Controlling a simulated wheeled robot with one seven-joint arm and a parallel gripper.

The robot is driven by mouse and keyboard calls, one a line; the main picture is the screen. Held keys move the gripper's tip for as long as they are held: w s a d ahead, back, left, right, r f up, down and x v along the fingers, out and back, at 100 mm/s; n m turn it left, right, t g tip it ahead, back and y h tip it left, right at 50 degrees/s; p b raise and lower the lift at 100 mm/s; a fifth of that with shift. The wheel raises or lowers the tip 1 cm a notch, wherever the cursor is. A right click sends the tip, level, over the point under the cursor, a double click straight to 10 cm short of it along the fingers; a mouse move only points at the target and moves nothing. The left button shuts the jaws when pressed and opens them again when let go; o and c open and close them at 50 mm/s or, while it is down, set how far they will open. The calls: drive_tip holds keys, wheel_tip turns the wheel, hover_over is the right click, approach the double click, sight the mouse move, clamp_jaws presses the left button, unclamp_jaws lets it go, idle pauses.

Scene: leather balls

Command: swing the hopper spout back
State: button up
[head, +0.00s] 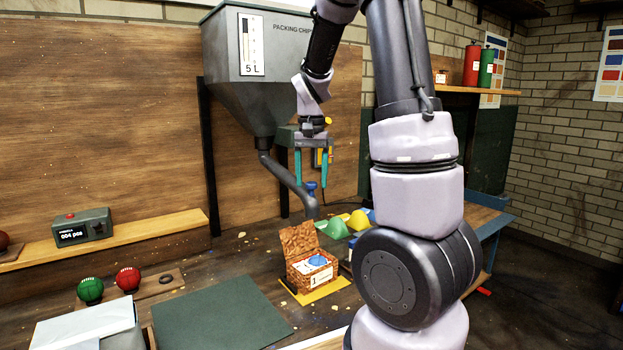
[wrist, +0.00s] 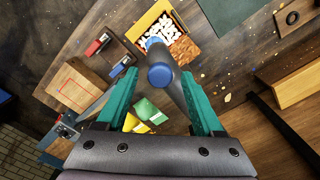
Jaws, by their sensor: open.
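The grey hopper (head: 265,70) marked "PACKING CHIPS" stands on the back wall. Its bent grey spout (head: 283,175) slopes down to the right, and a blue knob (head: 311,187) stands on it. My gripper (head: 311,183) points down with its teal fingers open, just above the knob. In the wrist view the blue knob (wrist: 160,76) lies between the open fingers (wrist: 160,72), with gaps on both sides. The spout's lower end reaches toward the open brown box (head: 312,270). In the wrist view the box holds white chips (wrist: 158,38), partly hidden by the spout.
The box sits on a yellow mat (head: 325,291). Green and yellow pieces (head: 335,229) lie behind it. A green ball (head: 90,290) and a red ball (head: 128,278) rest at left, near a counter display (head: 82,229). A dark green mat (head: 220,315) lies in front.

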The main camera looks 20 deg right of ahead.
drive_tip(key=shift+f, duration=0.1)
clamp_jaws()
idle(1.4)
